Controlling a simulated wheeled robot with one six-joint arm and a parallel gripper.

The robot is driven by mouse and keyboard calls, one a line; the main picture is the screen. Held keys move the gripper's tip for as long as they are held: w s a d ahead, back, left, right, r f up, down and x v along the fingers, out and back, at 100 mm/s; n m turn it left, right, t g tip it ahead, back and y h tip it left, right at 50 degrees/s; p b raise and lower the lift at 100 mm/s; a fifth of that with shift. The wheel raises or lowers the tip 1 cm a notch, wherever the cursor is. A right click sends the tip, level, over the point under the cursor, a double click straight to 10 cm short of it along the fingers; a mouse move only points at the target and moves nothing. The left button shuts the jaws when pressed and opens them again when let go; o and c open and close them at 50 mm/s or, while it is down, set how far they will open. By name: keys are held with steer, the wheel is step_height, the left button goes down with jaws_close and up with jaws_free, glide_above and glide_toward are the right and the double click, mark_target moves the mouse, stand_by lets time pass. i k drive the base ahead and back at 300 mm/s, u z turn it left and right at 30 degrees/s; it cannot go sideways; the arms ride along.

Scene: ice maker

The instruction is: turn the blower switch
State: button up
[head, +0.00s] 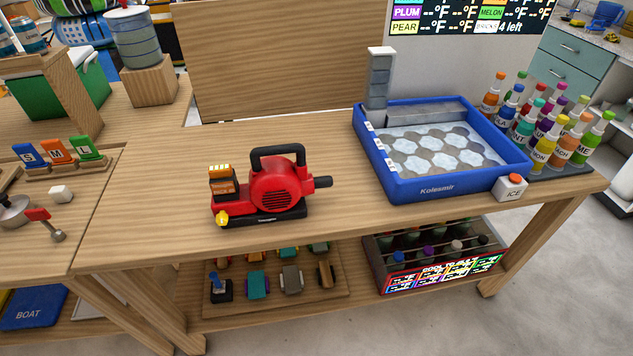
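A red and black blower (277,188) stands upright on the wooden table, with a black handle on top and a black nozzle pointing right. A small yellow knob (222,218) sits low on its left front end and looks like the switch; its setting is too small to tell. A dark block with an orange top (222,181) is at the blower's left end. My gripper is not in view.
A blue tray (450,190) with hexagonal cells stands to the right, with a white box with an orange button (511,187) at its corner. The wooden tabletop (160,200) is clear left of the blower. A lower shelf holds small items.

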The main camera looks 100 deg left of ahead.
mark_target(222, 219)
steer(key=u, duration=3.8)
